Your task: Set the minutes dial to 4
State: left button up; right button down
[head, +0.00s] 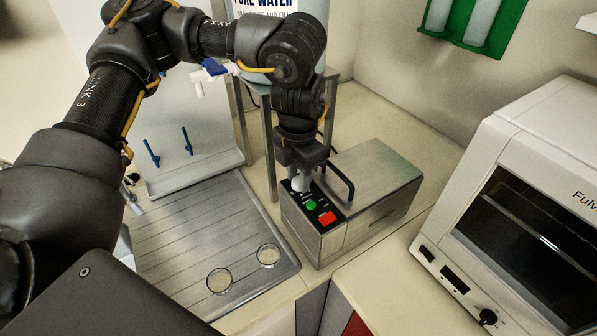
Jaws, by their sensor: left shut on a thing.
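A metal box (376,179) with a black handle (341,181) stands on the bench in the middle of the head view. Its dark control panel (327,206) carries a green button (311,205) and a red button (326,218). My left gripper (301,183) points down at the panel's far end and is shut on a pale dial (300,184). The gripper hides most of the dial, and its number marks cannot be read. My right gripper is not in view.
A metal stand (269,150) holds a water container behind my arm. A white oven (530,200) stands at the right.

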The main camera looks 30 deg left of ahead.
pick_arm(q)
jog(key=m, duration=0.4)
jog(key=shift+m+p, duration=0.3)
jog(key=shift+p, duration=0.05)
jog(key=shift+m, duration=2.3)
jog(key=o, duration=0.7)
jog(key=shift+d, duration=0.1)
jog(key=shift+w+r, duration=0.1)
jog(key=shift+r, duration=0.45)
notch_tip(320, 180, up, 10)
jog(key=b, duration=0.1)
jog(key=shift+f, duration=0.2)
